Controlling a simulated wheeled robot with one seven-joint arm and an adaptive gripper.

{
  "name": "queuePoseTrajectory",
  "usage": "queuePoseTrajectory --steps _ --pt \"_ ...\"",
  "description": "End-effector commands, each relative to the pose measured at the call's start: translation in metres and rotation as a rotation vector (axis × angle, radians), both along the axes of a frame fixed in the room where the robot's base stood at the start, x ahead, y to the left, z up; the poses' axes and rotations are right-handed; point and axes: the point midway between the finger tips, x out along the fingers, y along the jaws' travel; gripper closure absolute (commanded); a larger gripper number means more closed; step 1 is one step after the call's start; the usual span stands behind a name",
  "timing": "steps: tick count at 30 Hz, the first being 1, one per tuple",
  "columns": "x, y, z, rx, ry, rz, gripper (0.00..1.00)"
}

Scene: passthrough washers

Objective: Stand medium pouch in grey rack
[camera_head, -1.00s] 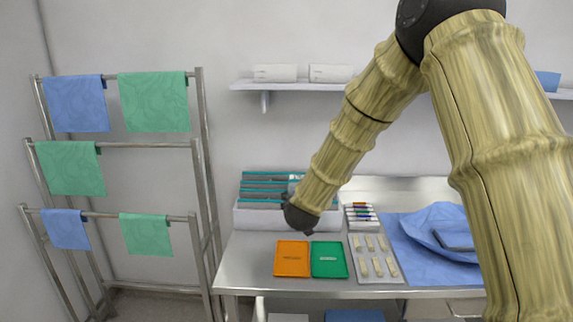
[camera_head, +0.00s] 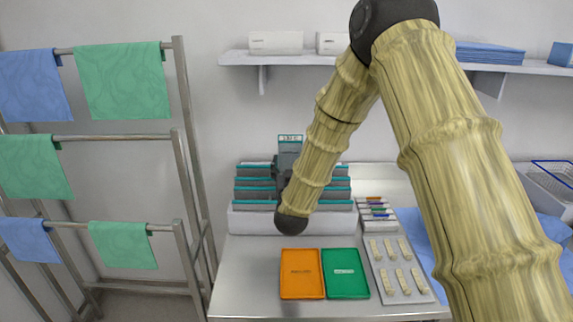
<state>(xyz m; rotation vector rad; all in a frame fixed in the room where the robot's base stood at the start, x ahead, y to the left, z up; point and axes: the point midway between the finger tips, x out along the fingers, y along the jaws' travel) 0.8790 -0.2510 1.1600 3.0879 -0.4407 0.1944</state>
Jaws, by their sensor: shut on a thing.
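A grey pouch with a teal top edge and a pale label (camera_head: 290,147) stands upright above the back of the rack. My gripper (camera_head: 283,170) is shut on it, seen from behind and partly hidden by my own wrist. The rack (camera_head: 262,222) has a pale front wall and grey, teal-edged upright pieces in rows. It sits at the back of the steel table. The pouch's lower end is hidden behind my gripper, so I cannot tell whether it is inside a slot.
An orange tray (camera_head: 301,275) and a green tray (camera_head: 345,274) lie in front of the rack. A grey tray of small pale pieces (camera_head: 399,270), a small rack of coloured items (camera_head: 377,214) and blue cloth (camera_head: 418,230) are to the right. A shelf (camera_head: 232,58) hangs above.

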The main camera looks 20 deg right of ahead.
Motion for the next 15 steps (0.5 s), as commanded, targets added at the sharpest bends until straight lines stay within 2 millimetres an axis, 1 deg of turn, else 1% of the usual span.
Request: queuePoseTrajectory --steps 6,15 --pt "0.010 0.002 -0.019 0.001 0.010 0.003 0.45" --pt "0.012 0.003 -0.038 0.001 0.010 0.003 0.45"
